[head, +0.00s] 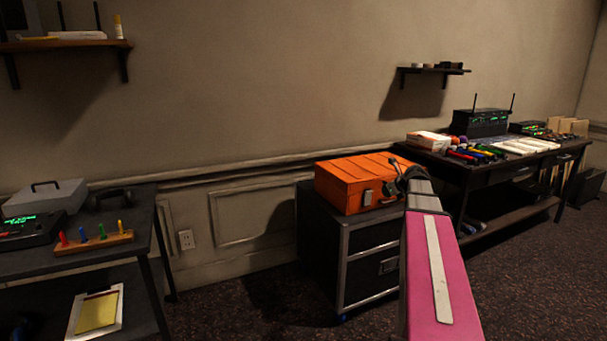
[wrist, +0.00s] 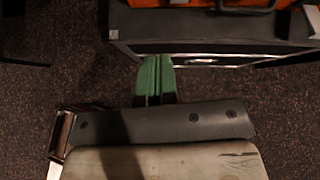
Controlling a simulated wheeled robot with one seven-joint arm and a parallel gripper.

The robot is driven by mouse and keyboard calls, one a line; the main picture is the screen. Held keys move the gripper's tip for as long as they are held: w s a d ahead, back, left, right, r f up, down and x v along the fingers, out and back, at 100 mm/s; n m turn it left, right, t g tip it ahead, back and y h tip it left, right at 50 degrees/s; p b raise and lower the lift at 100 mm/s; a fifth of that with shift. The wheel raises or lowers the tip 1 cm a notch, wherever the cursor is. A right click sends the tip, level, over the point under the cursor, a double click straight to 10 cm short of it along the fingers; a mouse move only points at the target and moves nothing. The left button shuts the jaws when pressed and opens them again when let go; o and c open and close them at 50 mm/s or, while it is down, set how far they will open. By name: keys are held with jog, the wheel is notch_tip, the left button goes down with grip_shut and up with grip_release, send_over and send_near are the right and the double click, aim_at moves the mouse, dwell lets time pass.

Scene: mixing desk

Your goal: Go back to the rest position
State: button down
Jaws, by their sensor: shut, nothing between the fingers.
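My gripper (wrist: 156,62) shows in the wrist view as two green fingers side by side, shut with nothing between them. In that view they point at the front top edge of a black drawer cabinet (wrist: 220,62), over dark carpet. I cannot tell whether they touch it. In the head view my pink arm reaches up from the bottom right, in front of the cabinet (head: 325,240). Its far end overlaps the right side of an orange case (head: 350,180) on the cabinet. The finger tips are not clear in the head view.
At left, a dark table (head: 120,262) bears a pegged wooden block (head: 94,243) and a grey box (head: 46,196). At right, a desk (head: 480,180) holds colored handheld items and a black receiver (head: 480,122). Carpet (head: 240,305) between left table and cabinet is clear.

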jog(key=s+a+f+n+g+h, duration=0.1)
jog(key=s+a+f+n+g, duration=0.4)
jog(key=s+a+f+n, duration=0.9)
jog(key=s+a+f+n+g+h, duration=0.2)
jog(key=s+a+f+n, duration=0.6)
jog(key=n, duration=0.8)
jog(key=s+f+g, duration=0.2)
jog(key=s+f, duration=0.1)
jog(key=s, duration=0.1)
jog(key=shift+s+a+f+h, duration=0.25)
jog(key=shift+s+a+h, duration=0.05)
jog(key=shift+a+h, duration=0.1)
jog(key=shift+d, duration=0.1)
